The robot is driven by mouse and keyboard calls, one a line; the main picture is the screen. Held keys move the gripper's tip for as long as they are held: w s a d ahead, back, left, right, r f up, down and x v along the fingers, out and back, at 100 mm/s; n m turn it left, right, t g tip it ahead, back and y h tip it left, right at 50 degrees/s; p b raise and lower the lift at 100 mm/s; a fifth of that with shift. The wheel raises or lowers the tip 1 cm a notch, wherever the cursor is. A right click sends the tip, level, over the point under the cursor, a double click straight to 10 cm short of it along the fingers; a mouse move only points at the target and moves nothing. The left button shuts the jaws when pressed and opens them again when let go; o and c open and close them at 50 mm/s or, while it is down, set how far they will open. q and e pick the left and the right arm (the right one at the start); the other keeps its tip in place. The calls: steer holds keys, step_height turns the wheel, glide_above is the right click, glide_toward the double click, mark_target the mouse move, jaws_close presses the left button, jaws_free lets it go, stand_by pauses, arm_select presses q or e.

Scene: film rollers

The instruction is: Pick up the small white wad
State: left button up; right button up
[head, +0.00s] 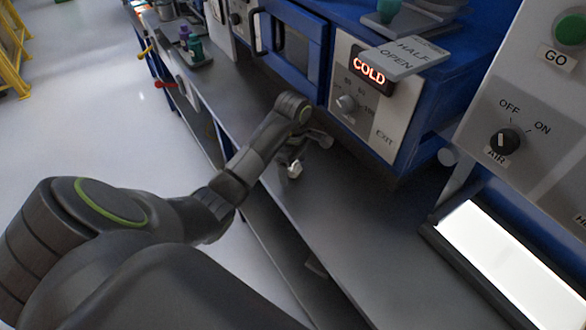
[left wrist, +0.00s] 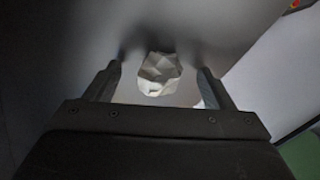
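The small white wad (left wrist: 159,74) is a crumpled, faceted lump. In the left wrist view it lies between the two fingers of my left gripper (left wrist: 157,82), with a gap on each side. The fingers are apart and do not touch it. In the head view the wad (head: 295,170) shows small on the grey bench, just under my left gripper (head: 300,160), which is partly hidden by its own arm. My right gripper is in neither view.
The grey bench (head: 350,225) runs along blue machines. A blue oven (head: 300,50) with a COLD display stands just behind my left gripper. A bright light panel (head: 515,260) is at right. Small bottles (head: 190,45) stand at the far left. The bench front is clear.

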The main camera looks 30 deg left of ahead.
arm_select(q)
steer(key=c, duration=1)
steer(key=shift+o, duration=0.2)
